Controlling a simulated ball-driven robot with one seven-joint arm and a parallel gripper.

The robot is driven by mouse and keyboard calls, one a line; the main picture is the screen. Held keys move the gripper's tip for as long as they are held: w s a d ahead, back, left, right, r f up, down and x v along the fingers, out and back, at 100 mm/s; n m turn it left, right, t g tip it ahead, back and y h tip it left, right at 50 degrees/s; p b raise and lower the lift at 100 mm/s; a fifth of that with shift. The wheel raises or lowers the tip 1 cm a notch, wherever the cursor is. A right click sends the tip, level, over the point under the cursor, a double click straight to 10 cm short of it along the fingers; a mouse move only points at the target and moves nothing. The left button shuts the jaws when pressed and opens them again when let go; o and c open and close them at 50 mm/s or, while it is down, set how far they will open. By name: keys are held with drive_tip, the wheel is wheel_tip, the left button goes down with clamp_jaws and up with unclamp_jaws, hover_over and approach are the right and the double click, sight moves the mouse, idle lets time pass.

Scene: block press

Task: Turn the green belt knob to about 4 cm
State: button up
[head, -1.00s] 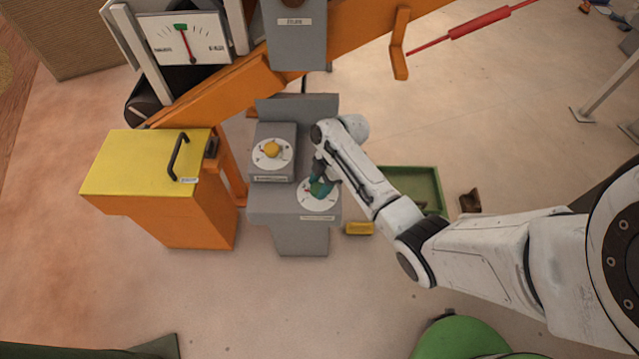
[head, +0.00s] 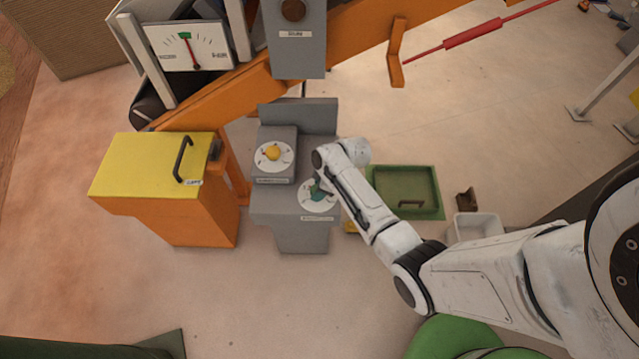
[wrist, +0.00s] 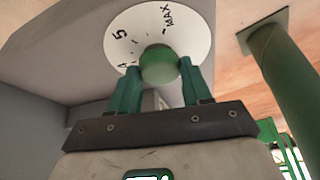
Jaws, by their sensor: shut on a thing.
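The green belt knob (wrist: 159,65) sits at the centre of a white dial (wrist: 190,28) on the lower grey console. The wrist view shows the marks 5 and MAX on the dial, and a partly hidden 4. My gripper (wrist: 160,82) has its green fingers on both sides of the knob and is shut on it. In the head view the white dial (head: 316,207) shows around my gripper (head: 316,190), which mostly hides the knob. I cannot read the setting from here.
A yellow knob (head: 272,153) on its own dial is just up-left. A gauge with a red needle (head: 190,50) stands at the upper left. A yellow-topped orange box (head: 140,165) is left.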

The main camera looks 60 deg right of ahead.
drive_tip(key=m, duration=0.2)
drive_tip(key=m+h+p, duration=0.1)
drive_tip(key=m, duration=0.1)
drive_tip(key=shift+a+m+h+p, duration=0.15)
drive_tip(key=shift+m+h+p, duration=0.5)
drive_tip(key=shift+m+h, duration=0.45)
drive_tip(key=shift+m, duration=1.1)
drive_tip(key=o, duration=1)
drive_tip(key=p+v, duration=0.1)
drive_tip(key=v, duration=0.9)
drive_tip(key=shift+s+a+r+p, duration=0.1)
drive_tip(key=shift+s+r+p, duration=0.15)
drive_tip(key=shift+r+p, duration=0.15)
